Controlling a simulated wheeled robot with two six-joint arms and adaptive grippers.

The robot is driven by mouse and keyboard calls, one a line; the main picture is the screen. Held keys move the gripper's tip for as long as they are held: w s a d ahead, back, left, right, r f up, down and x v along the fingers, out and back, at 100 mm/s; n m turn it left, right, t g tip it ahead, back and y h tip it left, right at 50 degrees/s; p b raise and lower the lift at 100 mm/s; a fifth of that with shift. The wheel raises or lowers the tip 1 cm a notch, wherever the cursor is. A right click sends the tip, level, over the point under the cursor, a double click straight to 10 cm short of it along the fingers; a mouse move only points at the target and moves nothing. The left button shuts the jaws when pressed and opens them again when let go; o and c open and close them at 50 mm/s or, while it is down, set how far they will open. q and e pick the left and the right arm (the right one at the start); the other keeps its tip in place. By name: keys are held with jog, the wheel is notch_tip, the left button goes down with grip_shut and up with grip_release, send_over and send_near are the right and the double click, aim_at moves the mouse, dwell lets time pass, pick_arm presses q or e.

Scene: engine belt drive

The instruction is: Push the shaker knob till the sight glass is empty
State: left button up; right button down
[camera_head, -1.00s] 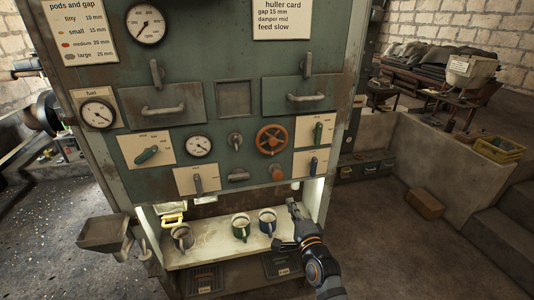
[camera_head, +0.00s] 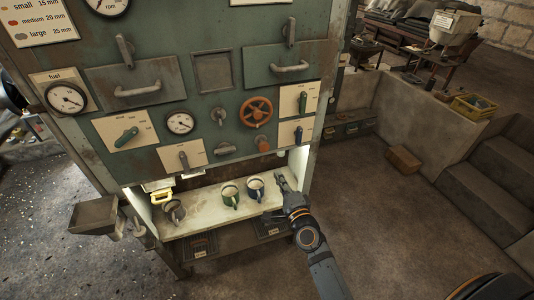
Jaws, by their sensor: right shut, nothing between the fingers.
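The green machine panel (camera_head: 160,75) carries several knobs, and their labels are too small to read. A short orange-brown knob (camera_head: 262,143) sits under the orange handwheel (camera_head: 257,111). A round grey knob (camera_head: 218,115) sits left of the wheel. I cannot tell which is the shaker knob. A dark square recess (camera_head: 213,72) between the two drawers may be the sight glass; its contents cannot be made out. My right gripper (camera_head: 281,181) is shut and empty at the right end of the lit shelf, below the orange-brown knob and apart from it. My left gripper is out of view.
A grey hopper tray (camera_head: 95,215) juts out at lower left. The floor to the right is clear up to a brown block (camera_head: 403,159) and steps.

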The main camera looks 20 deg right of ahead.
aim_at(264, 149)
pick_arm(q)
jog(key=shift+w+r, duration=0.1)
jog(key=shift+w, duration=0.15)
pick_arm(e)
jog(key=w, duration=1.2)
jog(key=shift+w+a, duration=0.15)
jog(key=shift+a, duration=0.05)
jog(key=shift+w+r, duration=0.1)
jog(key=shift+w, duration=1.2)
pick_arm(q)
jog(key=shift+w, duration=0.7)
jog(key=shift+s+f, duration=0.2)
pick_arm(e)
jog(key=shift+a, duration=0.1)
